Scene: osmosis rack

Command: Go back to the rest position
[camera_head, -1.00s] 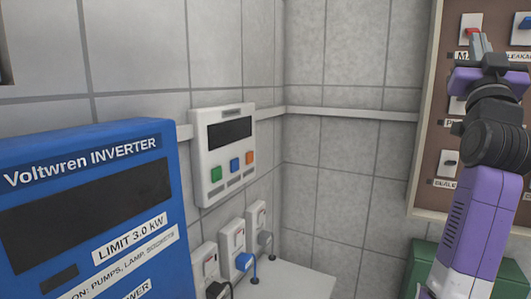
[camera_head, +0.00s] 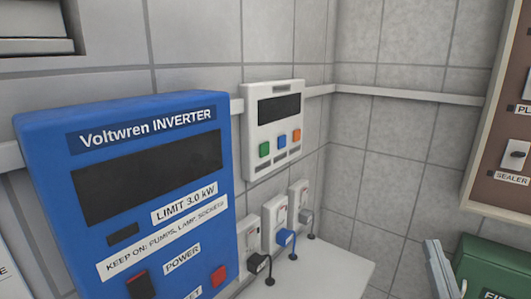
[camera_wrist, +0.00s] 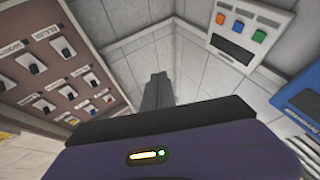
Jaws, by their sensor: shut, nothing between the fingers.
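My gripper (camera_head: 438,268) shows only as grey finger tips at the bottom right of the head view, in front of the green box. In the wrist view my gripper's fingers (camera_wrist: 155,92) are together, with nothing between them, and point towards the tiled wall corner. They look clear of the panels on both sides. The rest of my arm is out of the head view.
The blue inverter (camera_head: 130,165) and white control box (camera_head: 273,130) are on the left wall, above plugged sockets (camera_head: 275,232) and a white ledge (camera_head: 335,270). A brown switch panel (camera_head: 490,185) is at right, with a green box (camera_head: 495,265) below it.

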